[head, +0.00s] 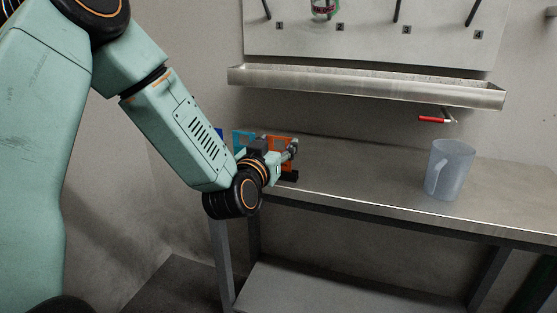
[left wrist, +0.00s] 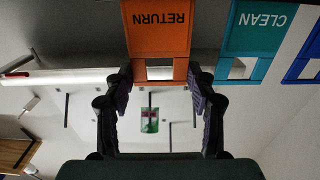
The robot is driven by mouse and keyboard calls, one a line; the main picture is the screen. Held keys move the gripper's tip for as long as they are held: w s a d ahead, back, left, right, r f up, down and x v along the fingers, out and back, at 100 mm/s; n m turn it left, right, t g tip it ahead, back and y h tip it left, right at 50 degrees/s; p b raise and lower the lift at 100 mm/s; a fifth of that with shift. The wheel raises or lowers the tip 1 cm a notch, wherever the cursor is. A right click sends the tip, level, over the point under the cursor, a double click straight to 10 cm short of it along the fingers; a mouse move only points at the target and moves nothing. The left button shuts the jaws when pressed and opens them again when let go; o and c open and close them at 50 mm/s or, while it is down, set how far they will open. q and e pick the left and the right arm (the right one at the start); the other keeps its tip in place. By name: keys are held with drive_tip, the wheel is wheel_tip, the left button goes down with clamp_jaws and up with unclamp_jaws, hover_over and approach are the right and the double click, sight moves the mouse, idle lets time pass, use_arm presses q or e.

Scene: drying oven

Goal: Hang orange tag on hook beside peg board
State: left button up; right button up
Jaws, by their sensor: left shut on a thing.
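The orange tag (head: 283,146) stands at the back left of the bench and reads RETURN in the left wrist view (left wrist: 160,28), where it appears upside down. My left gripper (head: 290,152) is at the tag. In the left wrist view its two fingers (left wrist: 160,74) sit on either side of the tag's open handle end, shut on it. The fingers partly cover the tag in the head view. The peg board (head: 370,35) is on the wall, with several numbered pegs. A small dark fitting (head: 551,13) shows at the right edge; I cannot tell whether it is the hook. My right gripper is not in view.
A teal CLEAN tag (left wrist: 262,28) and a blue tag (left wrist: 305,62) stand beside the orange one. A metal trough (head: 365,88) runs below the board, with a red-handled valve (head: 433,119) under it. A clear jug (head: 449,170) stands on the bench (head: 365,172); the bench between is clear.

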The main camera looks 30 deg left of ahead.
use_arm(q)
drive_tip(key=shift+d+r, duration=0.1)
drive_tip(key=shift+d, duration=0.15)
drive_tip(key=shift+c, duration=0.5)
drive_tip(key=shift+r, duration=0.1)
drive_tip(key=shift+a+r, duration=0.15)
drive_tip(key=shift+r, duration=0.2)
wheel_tip(320, 180, up, 9)
drive_tip(key=p, duration=0.4)
